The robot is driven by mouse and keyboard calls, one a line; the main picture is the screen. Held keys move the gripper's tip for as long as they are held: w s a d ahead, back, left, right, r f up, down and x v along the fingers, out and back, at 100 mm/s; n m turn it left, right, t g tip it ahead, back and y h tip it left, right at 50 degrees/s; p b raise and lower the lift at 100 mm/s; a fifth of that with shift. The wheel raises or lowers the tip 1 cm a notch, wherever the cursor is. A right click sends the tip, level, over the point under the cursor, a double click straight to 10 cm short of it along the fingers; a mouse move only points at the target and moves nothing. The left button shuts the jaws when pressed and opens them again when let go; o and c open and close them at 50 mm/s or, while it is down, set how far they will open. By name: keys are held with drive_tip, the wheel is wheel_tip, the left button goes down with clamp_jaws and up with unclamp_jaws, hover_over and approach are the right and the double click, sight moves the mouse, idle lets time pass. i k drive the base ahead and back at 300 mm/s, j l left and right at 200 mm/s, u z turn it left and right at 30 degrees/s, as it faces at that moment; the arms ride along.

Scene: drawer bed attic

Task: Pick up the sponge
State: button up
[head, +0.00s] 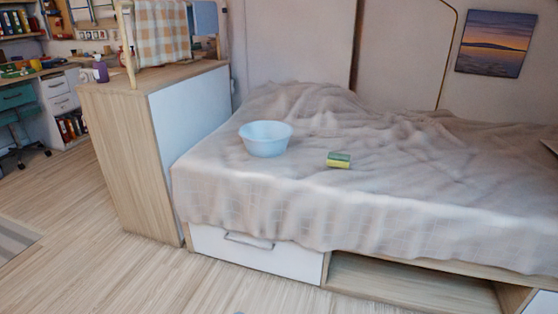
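The sponge (338,161) is small, with a green top layer and a yellow lower layer. My gripper does not show in the head view.
A wooden cabinet (121,150) stands at the bed's left end, with a purple bottle (100,71) on top. Under the bed are a white drawer (255,252) and an open compartment (400,292). The wooden floor (90,255) at front left is clear apart from a grey rug edge.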

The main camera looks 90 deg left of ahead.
sight(336, 159)
drive_tip(key=u, duration=2.75)
drive_tip(key=i+z, duration=0.2)
drive_tip(key=i, duration=0.35)
drive_tip(key=i+z, duration=0.2)
drive_tip(key=i, duration=0.4)
drive_tip(key=i+j+z, duration=0.2)
drive_tip(key=i, duration=0.35)
drive_tip(key=i+j+z, duration=0.2)
drive_tip(key=i, duration=0.35)
